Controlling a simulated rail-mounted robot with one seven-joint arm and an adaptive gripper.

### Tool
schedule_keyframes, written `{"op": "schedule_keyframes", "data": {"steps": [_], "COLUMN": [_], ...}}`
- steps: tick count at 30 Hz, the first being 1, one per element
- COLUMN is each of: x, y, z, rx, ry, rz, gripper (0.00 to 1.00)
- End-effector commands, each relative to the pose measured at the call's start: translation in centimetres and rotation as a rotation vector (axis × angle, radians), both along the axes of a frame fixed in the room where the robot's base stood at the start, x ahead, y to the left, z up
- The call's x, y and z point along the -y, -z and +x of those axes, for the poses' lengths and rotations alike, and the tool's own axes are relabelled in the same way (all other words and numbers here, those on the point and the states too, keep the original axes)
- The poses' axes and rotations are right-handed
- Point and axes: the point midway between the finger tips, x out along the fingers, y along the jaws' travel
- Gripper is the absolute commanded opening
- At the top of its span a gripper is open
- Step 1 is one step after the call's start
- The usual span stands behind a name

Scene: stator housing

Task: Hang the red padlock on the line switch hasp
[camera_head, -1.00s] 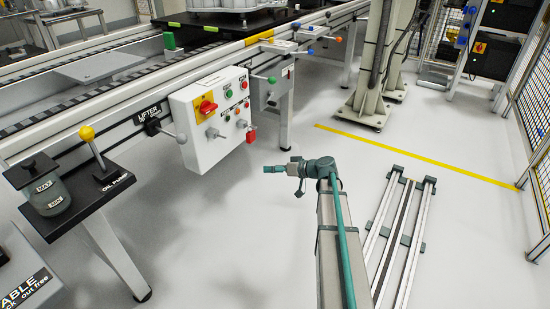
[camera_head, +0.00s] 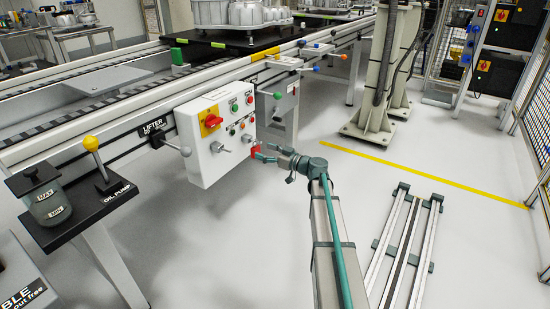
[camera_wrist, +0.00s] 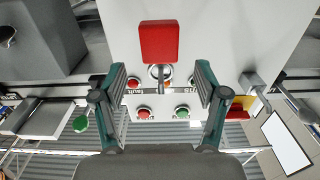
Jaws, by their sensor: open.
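The red padlock (camera_head: 257,148) hangs at the lower right of the white control box (camera_head: 205,165). In the wrist view the padlock (camera_wrist: 158,42) shows its red body, with its shackle at a silver round peg; how they engage is unclear. My gripper (camera_head: 263,152) is at the padlock, with its fingers pointing toward the box. In the wrist view my gripper (camera_wrist: 162,80) is open, one finger on each side of the padlock's line, with gaps on both sides. The red-and-yellow line switch (camera_head: 211,121) is on the box's upper left. A grey metal piece (camera_head: 217,146) below it may be the hasp.
Green and red buttons (camera_head: 234,107) sit on the box near the padlock. A lifter lever (camera_head: 178,149) sticks out to its left. The conveyor frame (camera_head: 130,125) runs behind. The floor (camera_head: 220,250) in front is clear; rails (camera_head: 405,240) lie at the right.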

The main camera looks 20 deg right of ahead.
Motion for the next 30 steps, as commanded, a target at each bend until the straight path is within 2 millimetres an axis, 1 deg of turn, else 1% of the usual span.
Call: {"op": "schedule_keyframes", "data": {"steps": [1,3,9,13,21,22,23,30], "x": [-0.5,-1.1,-2.2,-2.5,-2.6,-2.6,-2.6,-2.6], "y": [0.2,0.2,0.1,0.0,0.0,0.0,0.0,0.0], "z": [0.9,1.7,3.3,3.7,3.7,3.7,3.7,3.7], "rx": [0.000,0.001,0.001,0.000,-0.001,-0.001,-0.001,0.000], "ry": [-0.003,-0.001,-0.001,0.000,0.000,0.000,0.000,0.000], "rz": [0.000,-0.001,-0.001,-0.001,-0.001,-0.001,-0.001,0.000], "gripper": [0.73,0.73,0.73,0.73,0.73,0.71,0.66,0.26]}}
